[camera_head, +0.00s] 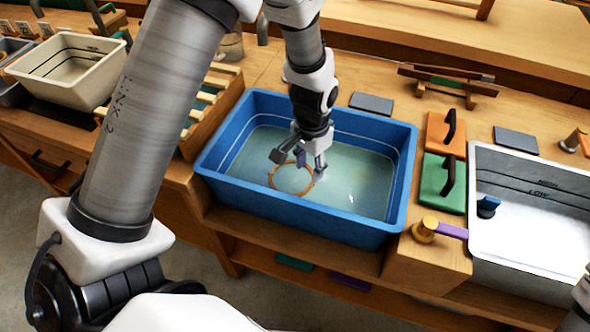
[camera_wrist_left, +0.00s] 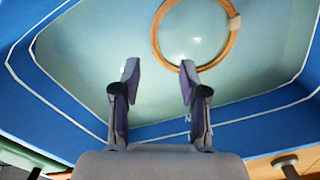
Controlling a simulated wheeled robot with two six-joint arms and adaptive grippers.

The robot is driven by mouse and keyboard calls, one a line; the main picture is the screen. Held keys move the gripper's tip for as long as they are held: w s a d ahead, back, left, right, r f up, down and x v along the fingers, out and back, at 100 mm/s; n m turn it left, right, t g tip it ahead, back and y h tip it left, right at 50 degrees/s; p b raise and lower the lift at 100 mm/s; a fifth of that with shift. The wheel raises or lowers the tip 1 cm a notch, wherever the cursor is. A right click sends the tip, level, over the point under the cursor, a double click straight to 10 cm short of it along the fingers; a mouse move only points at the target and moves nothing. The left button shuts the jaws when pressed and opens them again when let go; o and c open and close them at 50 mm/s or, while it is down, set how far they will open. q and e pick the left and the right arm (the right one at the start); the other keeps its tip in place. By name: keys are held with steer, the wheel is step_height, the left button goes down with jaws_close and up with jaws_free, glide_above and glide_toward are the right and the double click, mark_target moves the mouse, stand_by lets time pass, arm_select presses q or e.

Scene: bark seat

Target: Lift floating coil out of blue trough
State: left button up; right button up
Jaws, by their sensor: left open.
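The blue trough (camera_head: 290,209) stands in the middle of the bench with pale greenish water in it. The orange-brown coil (camera_head: 283,189) is a thin ring in the water, near the trough's front middle. In the left wrist view the coil (camera_wrist_left: 232,48) lies beyond the fingertips, with a pale band on its right side. My left gripper (camera_head: 299,160) is open and points down over the trough, close to the coil. In the left wrist view, nothing is between its fingers (camera_wrist_left: 158,75). Whether the fingertips touch the coil or water, I cannot tell. No right gripper shows.
A white basin (camera_head: 535,250) stands at right. Green (camera_head: 433,190) and orange (camera_head: 440,128) boards with dark handles lie between it and the trough. A slatted wooden rack (camera_head: 215,105) is close at left, and a cream tub (camera_head: 70,75) stands farther left.

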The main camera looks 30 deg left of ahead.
mark_target(310, 186)
arm_select(q)
steer(key=f, duration=0.4)
steer(key=f+b, duration=0.1)
steer(key=f, duration=0.1)
steer(key=shift+s+d+f, duration=0.1)
steer(key=shift+d, duration=0.2)
steer(key=shift+s, duration=0.1)
steer(key=shift+c, duration=1.3)
jaws_close()
